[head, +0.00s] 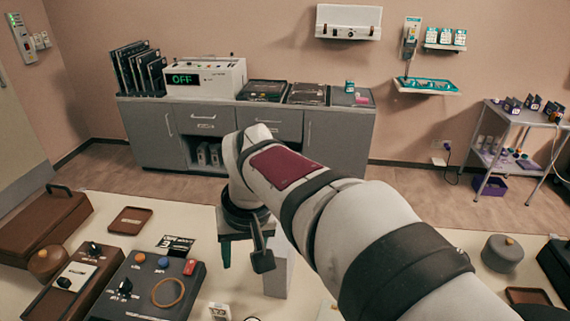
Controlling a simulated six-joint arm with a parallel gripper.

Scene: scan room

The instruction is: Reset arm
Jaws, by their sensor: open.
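My arm reaches in from the lower right of the head view, white with dark bands and a maroon panel. My gripper (244,263) hangs at its end, pointing down over the cream table (180,213). Its two dark fingers are apart, and I see nothing between them. A pale upright block (279,272) stands just right of the gripper, partly behind the arm. I cannot tell how high the fingertips are above the table.
A dark control box (150,285) with knobs and buttons is left of the gripper. A grey round pot (502,253) stands right. Cabinets (205,125) line the back wall.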

